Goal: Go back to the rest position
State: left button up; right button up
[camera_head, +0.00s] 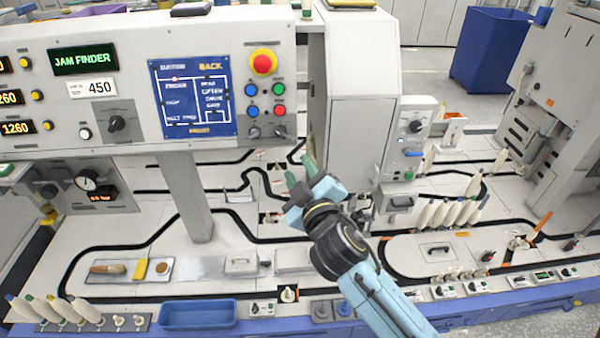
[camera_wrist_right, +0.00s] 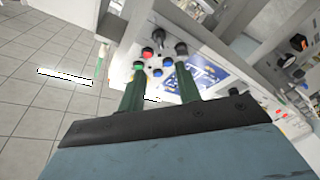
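My right gripper (camera_head: 300,164) is raised over the middle of the machine, in front of the tall white cabinet (camera_head: 363,130). In the right wrist view its two green fingers (camera_wrist_right: 159,72) stand apart with nothing held between them. The control panel (camera_wrist_right: 205,75) with its coloured buttons shows blurred beyond the fingers. The blue tray (camera_head: 197,327) at the front edge looks empty. Several white bobbins (camera_head: 62,312) lean in a rack left of the tray. My left gripper is not in view.
The panel with the red button (camera_head: 264,62) overhangs at the upper left on a grey post (camera_head: 188,195). More bobbins (camera_head: 450,213) stand in a row at the right. A blue bin (camera_head: 490,50) stands on the floor behind. The deck left of my right arm is mostly low and flat.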

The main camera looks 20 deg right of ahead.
jog(key=s+f+g+b, duration=0.25)
jog(key=f+g, duration=0.25)
jog(key=f, duration=2)
jog(key=s+d+f+m+g+b, duration=0.1)
jog(key=s+f+g, duration=0.1)
jog(key=s+f, duration=0.45)
jog(key=s+d+f+m+g+b, duration=0.15)
jog(key=s+f, duration=0.25)
jog(key=f, duration=0.6)
jog(key=s+d+f+m+g, duration=0.1)
jog(key=s+f+g, duration=0.1)
jog(key=s+f, duration=0.5)
jog(key=s+d+f+m+g+b, duration=0.1)
jog(key=s+f, duration=0.6)
jog(key=s, duration=0.8)
jog(key=s+d+f+m+g+b, duration=0.1)
jog(key=s+f+g, duration=0.4)
jog(key=s, duration=0.6)
notch_tip(320, 180, down, 2)
jog(key=shift+s+d+f+y, duration=0.1)
jog(key=shift+s+d+y, duration=0.2)
jog(key=shift+d, duration=0.5)
